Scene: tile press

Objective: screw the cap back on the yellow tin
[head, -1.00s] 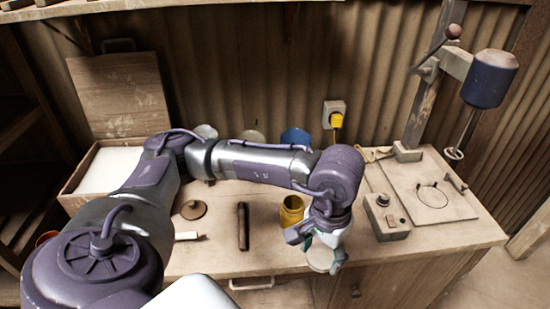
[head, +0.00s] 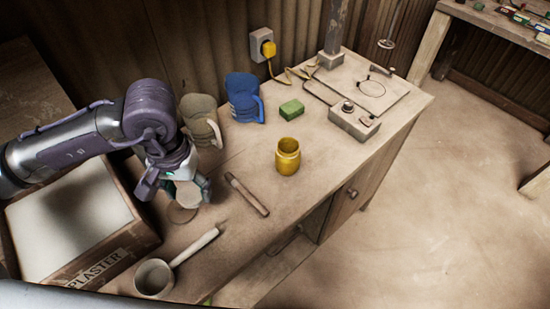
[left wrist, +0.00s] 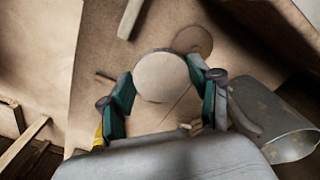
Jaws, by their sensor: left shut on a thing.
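The yellow tin (head: 288,160) stands upright on the bench, with its open mouth showing and no cap on it. My left gripper (head: 182,190) is to the left of the tin, well apart from it. It is shut on a pale round disc (head: 188,196), which looks like the cap. In the left wrist view the disc (left wrist: 160,76) sits between both fingertips, flat face to the camera. A sliver of yellow, probably the tin, shows beside the left finger. My right gripper is not in view.
Below the gripper lies a brown disc (head: 183,214). A wooden stick (head: 247,194), a ladle (head: 154,278) and a plaster box (head: 118,255) are near. Bench around the tin is clear.

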